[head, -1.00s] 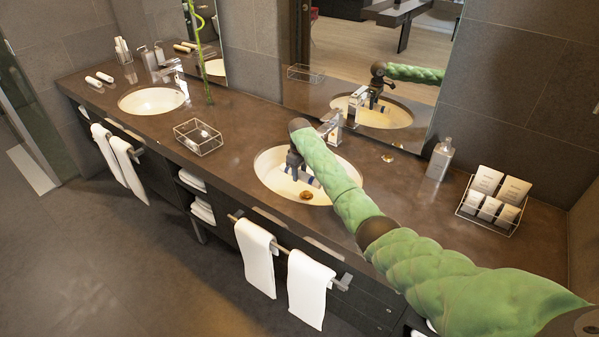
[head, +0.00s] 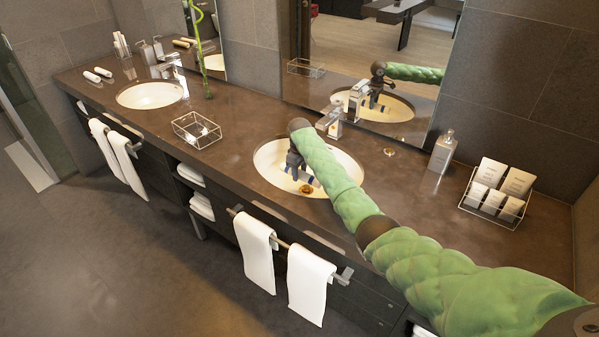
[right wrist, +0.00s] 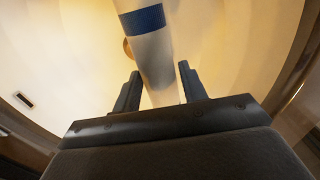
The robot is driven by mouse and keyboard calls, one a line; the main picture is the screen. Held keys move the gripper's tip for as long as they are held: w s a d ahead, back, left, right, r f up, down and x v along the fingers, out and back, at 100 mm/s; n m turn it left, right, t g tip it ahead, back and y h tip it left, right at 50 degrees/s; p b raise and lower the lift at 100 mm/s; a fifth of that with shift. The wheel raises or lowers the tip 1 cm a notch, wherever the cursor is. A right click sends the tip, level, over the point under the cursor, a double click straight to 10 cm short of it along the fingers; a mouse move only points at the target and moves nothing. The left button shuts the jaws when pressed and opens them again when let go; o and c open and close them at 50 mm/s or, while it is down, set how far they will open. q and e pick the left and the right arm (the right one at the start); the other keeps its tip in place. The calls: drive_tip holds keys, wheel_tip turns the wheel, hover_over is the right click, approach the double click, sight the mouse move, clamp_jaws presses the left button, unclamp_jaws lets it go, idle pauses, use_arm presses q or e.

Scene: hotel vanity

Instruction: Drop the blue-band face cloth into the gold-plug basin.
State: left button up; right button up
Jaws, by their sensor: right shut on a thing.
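The gold-plug basin (head: 346,172) is the white oval basin nearer to me, and its gold plug (head: 306,189) shows at the bottom. My right gripper (head: 299,175) is inside the basin's outline, over the bowl near the plug. In the right wrist view, the blue-band face cloth (right wrist: 153,62) is a white roll with a blue band, held between the two fingers (right wrist: 158,92). The roll partly hides the plug (right wrist: 127,48) there. In the head view only a bit of blue shows by the fingers. I cannot tell whether the cloth touches the bowl. My left gripper is not in view.
A chrome faucet (head: 334,120) stands behind the basin. A wire basket (head: 197,131) is to its left, and a soap bottle (head: 442,152) and a rack of packets (head: 497,190) to its right. A second basin (head: 150,95) is farther left. White towels (head: 310,285) hang in front.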

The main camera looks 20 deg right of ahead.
sight(300, 170)
drive_tip(key=o, duration=1.1)
drive_tip(key=shift+c, duration=0.2)
drive_tip(key=shift+r, duration=0.25)
wheel_tip(300, 170, up, 6)
drive_tip(key=shift+f+b, duration=0.25)
drive_tip(key=shift+b, duration=1)
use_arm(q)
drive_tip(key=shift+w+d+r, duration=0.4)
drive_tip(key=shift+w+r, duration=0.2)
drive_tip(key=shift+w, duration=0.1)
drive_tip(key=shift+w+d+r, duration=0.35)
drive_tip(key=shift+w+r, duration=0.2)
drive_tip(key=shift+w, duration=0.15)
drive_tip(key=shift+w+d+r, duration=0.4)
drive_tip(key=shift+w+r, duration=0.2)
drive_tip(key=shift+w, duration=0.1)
use_arm(e)
drive_tip(key=shift+r, duration=0.95)
